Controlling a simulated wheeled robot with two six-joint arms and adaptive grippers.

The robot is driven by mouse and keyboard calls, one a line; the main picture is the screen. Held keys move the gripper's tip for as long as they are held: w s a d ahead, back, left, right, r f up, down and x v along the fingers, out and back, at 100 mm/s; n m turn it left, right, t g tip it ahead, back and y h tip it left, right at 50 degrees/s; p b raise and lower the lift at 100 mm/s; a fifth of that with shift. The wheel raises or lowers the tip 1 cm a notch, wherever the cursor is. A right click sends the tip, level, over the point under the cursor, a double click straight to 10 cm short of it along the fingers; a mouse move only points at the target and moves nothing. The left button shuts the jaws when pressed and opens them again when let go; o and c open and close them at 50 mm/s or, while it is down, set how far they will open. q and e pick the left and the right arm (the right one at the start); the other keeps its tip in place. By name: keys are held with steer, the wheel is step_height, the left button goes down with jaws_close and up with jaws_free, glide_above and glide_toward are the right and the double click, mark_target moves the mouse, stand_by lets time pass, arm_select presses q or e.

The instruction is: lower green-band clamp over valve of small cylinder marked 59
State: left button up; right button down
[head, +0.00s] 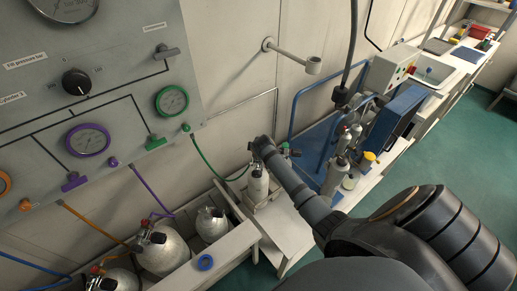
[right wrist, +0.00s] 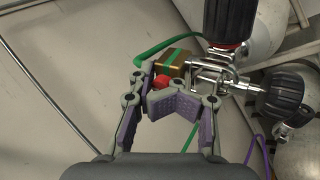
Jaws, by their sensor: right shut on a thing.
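A small pale cylinder (head: 258,186) stands beside the wall in the head view, with a dark mark too small to read. My right gripper (head: 262,147) is at its top, and the arm covers part of the valve. In the right wrist view, my right gripper (right wrist: 165,97) is shut on the brass clamp (right wrist: 173,64) with a green band and a red part. A green hose leads to the clamp. The chrome valve (right wrist: 212,75) with black knobs lies right beside the clamp. I cannot tell whether the clamp is around the valve. My left gripper is out of view.
A panel (head: 110,60) with gauges hangs on the wall at left. Larger cylinders (head: 165,250) stand in a pale bin below it. A wall bracket (head: 290,56) juts out above. A blue trolley frame (head: 310,125) and more cylinders stand to the right.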

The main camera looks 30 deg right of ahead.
steer(key=shift+f, duration=0.25)
steer(key=c, duration=0.9)
jaws_free()
steer(key=shift+s, duration=0.1)
steer(key=shift+a, duration=0.1)
steer(key=shift+f, duration=0.15)
steer(key=v, duration=0.8)
